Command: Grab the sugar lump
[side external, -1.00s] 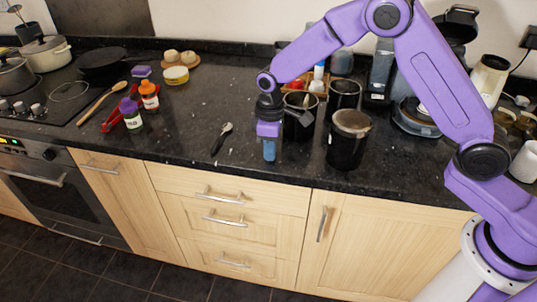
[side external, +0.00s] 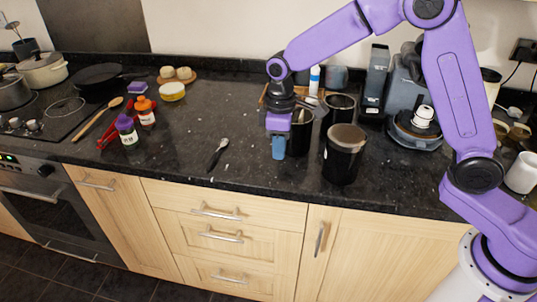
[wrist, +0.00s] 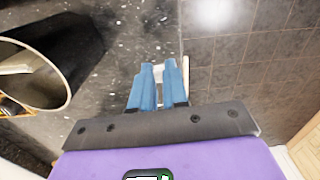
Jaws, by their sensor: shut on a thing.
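My gripper (side external: 278,152) is near the front edge of the dark granite counter, its blue fingers pointing down. In the wrist view my gripper (wrist: 158,78) has its two blue fingers close together. A small pale piece, apparently the sugar lump (wrist: 158,74), shows between the fingers, which are shut on it. The fingers hide most of it, and its shape is unclear. In the side view I cannot make out the lump. The floor tiles and the counter edge lie beyond the fingertips in the wrist view.
An open dark canister (side external: 299,135) stands just behind my gripper, and a lidded dark jar (side external: 343,157) stands to its right. Another canister (side external: 340,108) is behind them. A spoon (side external: 217,155) lies to the left.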

